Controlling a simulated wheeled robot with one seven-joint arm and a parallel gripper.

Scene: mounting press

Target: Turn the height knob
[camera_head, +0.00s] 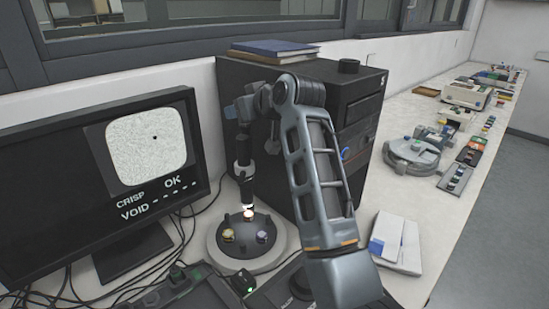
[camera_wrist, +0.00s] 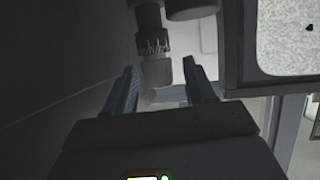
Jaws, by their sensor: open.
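A dark upright scope (camera_head: 244,172) stands over a round stage with small mounts (camera_head: 228,235). A grey cylinder with a knurled ring (camera_wrist: 152,45) fills the middle of the wrist view, with a blunt rounded end below the ring. I cannot tell for sure which part is the height knob. My gripper (camera_wrist: 161,68) is open, with one finger on each side of that blunt end. Gaps show beside it, and I see no grip on it. A second dark cylinder (camera_wrist: 192,8) is at the top. In the head view my arm partly hides the scope's upper part.
A monitor (camera_head: 100,215) at left shows a speckled picture with a black dot, "CRISP OK" and "VOID" with dashes. A black computer case (camera_head: 360,120) stands close behind my arm. Cables lie in front. A white box (camera_head: 397,243) lies at right.

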